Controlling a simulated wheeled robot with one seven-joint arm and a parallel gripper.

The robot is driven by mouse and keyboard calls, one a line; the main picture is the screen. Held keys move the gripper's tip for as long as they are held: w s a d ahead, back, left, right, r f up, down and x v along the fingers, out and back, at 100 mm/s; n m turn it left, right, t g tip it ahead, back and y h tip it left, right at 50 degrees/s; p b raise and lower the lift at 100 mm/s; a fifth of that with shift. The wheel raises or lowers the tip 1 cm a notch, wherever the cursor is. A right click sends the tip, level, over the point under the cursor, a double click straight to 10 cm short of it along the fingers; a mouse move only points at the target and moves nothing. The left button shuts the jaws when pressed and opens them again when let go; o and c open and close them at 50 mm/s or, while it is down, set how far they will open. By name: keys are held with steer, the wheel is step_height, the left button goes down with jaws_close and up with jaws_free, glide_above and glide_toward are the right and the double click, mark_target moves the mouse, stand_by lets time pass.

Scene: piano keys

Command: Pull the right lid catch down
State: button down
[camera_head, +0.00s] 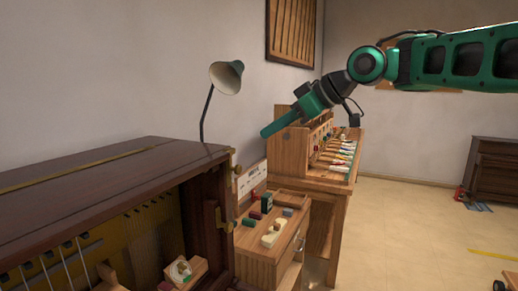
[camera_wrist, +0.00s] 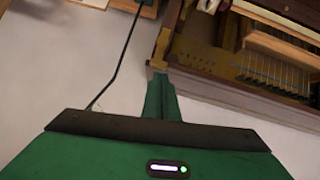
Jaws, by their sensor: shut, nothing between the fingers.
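The dark wooden piano case (camera_head: 100,165) fills the lower left of the head view, its front open. Brass fittings sit at its right end: a small one at the top corner (camera_head: 236,169) and a brass catch (camera_head: 223,218) lower on the side post. I cannot tell for sure which one is the right lid catch, or its exact position. My green gripper (camera_head: 266,132) is shut and empty, held above and beyond the piano's right end, apart from the fittings. In the wrist view, the shut fingers (camera_wrist: 160,78) overlap the corner of the piano case (camera_wrist: 215,85) in the picture; contact is not evident.
A desk lamp (camera_head: 227,77) rises behind the piano, near the wall. A small wooden cabinet (camera_head: 262,262) with little parts on top stands right of the piano. A wooden bench (camera_head: 340,186) with several tools is behind it. The floor at right is mostly clear.

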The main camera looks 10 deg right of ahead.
glide_toward(232, 167)
steer(key=w+a+r, duration=0.1)
steer(key=a+r, duration=0.1)
steer(key=shift+w+a+f, duration=0.1)
steer(key=shift+w+f, duration=0.1)
steer(key=shift+f, duration=0.5)
steer(key=shift+w+a+f, duration=0.1)
steer(key=shift+w+f, duration=0.1)
steer(key=shift+f, duration=0.55)
steer(key=shift+w+a+f, duration=0.1)
steer(key=shift+w+f, duration=0.1)
steer(key=shift+f, duration=0.5)
steer(key=shift+f, duration=1.55)
